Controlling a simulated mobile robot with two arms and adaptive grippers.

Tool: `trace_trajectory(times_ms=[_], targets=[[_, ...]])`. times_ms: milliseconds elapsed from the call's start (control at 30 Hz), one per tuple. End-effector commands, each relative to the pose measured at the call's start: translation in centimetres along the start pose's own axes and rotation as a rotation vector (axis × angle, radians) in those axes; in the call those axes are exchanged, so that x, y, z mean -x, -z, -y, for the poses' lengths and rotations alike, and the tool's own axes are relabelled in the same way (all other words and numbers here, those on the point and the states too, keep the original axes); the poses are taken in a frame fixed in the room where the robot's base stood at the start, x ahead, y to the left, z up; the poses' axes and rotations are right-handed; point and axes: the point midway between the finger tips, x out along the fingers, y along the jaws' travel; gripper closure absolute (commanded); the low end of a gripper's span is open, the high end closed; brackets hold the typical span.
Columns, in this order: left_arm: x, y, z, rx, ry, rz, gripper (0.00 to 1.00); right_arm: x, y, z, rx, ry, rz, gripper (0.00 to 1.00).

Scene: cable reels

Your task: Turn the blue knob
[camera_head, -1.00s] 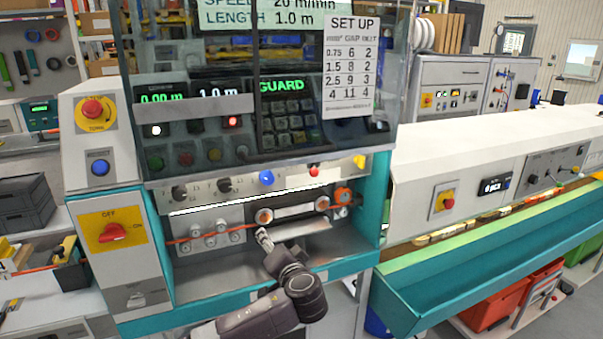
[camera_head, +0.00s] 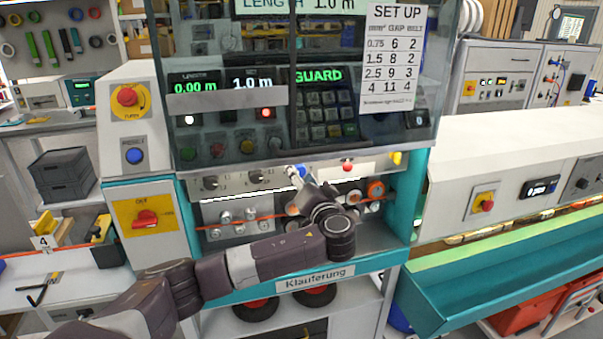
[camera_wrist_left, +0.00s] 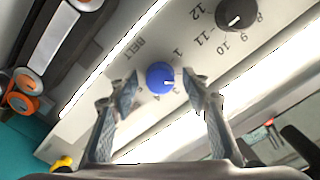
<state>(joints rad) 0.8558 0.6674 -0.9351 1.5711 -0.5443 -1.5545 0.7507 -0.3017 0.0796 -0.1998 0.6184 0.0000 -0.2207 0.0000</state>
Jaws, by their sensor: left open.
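The blue knob (camera_wrist_left: 160,77) sits on a pale panel marked BELT, with numbers around it, in the left wrist view. In the head view the knob (camera_head: 303,170) is partly hidden behind my gripper. My left gripper (camera_wrist_left: 159,88) is open, with one finger on each side of the knob and gaps between. I cannot tell how far the fingertips are from the panel. In the head view the left gripper (camera_head: 297,174) reaches up to the panel from below. My right gripper is in no view.
A black knob (camera_wrist_left: 236,14) is beside the blue one on the panel. A red button (camera_head: 347,167) is to the right. The clear guard (camera_head: 300,125) hangs above the panel. Orange rollers (camera_head: 375,190) and an orange cable (camera_head: 265,219) are below.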

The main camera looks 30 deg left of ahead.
Motion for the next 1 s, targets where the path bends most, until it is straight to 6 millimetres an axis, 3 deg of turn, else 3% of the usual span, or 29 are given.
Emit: trace_trajectory(times_ms=[200, 567, 1000], targets=[[0.0, 0.0, 0.0, 0.0, 0.0, 0.0, 0.57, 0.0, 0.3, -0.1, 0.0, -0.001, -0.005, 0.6], [0.0, -0.1, -0.1, 0.0, -0.001, 0.0, 0.97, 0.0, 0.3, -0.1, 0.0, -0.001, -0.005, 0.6], [0.1, -0.4, -0.3, -0.092, -0.003, 0.004, 0.98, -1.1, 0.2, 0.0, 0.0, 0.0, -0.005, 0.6]])
